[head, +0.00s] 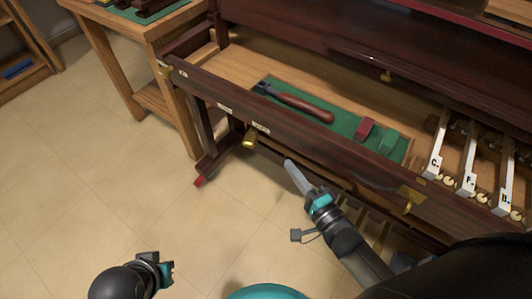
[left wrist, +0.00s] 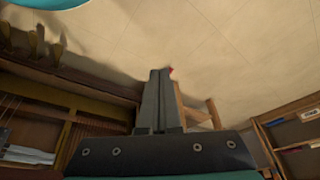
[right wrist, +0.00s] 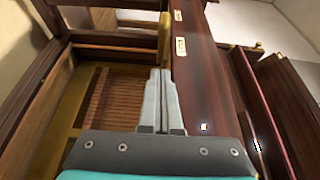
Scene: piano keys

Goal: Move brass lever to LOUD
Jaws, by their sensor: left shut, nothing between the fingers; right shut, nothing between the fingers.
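The brass lever (head: 250,138) hangs under the front rail of the piano, between two small pale labels (head: 224,108) and (head: 261,128). Their words are too small to read. My right gripper (head: 289,163) is shut and empty, its tips below the rail, a little right of the lever and apart from it. In the right wrist view the shut fingers (right wrist: 160,72) point along the rail toward the labels (right wrist: 181,46) and a brass piece (right wrist: 164,30), seemingly the lever. My left gripper (head: 165,270) is low over the floor; its shut, empty fingers show in the left wrist view (left wrist: 159,74).
The dark wooden rail (head: 330,145) runs just above my right gripper. Behind it lie a green mat (head: 340,127), a red-handled tool (head: 305,107), a red block (head: 366,128) and several lettered white keys (head: 436,160). A side table (head: 150,30) stands at left. Floor is open at left.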

